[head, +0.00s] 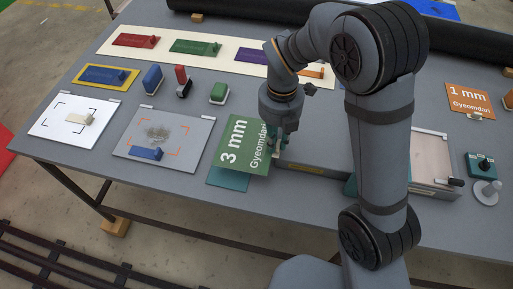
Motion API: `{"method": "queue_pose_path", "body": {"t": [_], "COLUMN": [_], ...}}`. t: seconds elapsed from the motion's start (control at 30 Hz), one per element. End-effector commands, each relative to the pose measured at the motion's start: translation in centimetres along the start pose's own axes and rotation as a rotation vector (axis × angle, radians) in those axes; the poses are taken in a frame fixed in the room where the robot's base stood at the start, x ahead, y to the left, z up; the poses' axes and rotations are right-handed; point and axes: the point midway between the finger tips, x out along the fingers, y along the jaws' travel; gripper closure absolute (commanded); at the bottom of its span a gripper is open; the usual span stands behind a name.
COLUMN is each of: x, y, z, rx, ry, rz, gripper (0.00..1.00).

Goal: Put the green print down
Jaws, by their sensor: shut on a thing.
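The green print (238,148), marked "3 mm Gyeomdari", is near the middle of the table in the head view. My gripper (276,145) is at its right edge and shut on it. The print looks tilted and slightly raised, overlapping a teal flat piece (228,179) below its front edge. I cannot tell whether the two touch. The fingertips are small and partly hidden by my wrist.
A white board (60,133) and a grey board with a smudge (140,140) lie to the left. A pale panel (432,150) lies right, partly behind my arm. An orange print (468,98) stands at the right.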

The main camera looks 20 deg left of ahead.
Motion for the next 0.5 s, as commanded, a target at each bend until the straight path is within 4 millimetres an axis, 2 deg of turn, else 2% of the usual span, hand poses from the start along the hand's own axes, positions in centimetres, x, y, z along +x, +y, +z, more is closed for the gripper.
{"method": "queue_pose_path", "body": {"t": [0.03, 0.2, 0.37, 0.5], "x": [0.5, 2.2, 3.0, 4.8], "y": [1.2, 3.9, 4.7, 4.7], "z": [0.0, 0.4, 0.5, 0.4], "rx": [-0.003, 0.001, 0.004, 0.002], "ry": [0.003, 0.0, 0.001, 0.003], "rz": [-0.003, -0.001, -0.001, -0.003], "gripper": [1.0, 1.0, 1.0, 1.0]}}
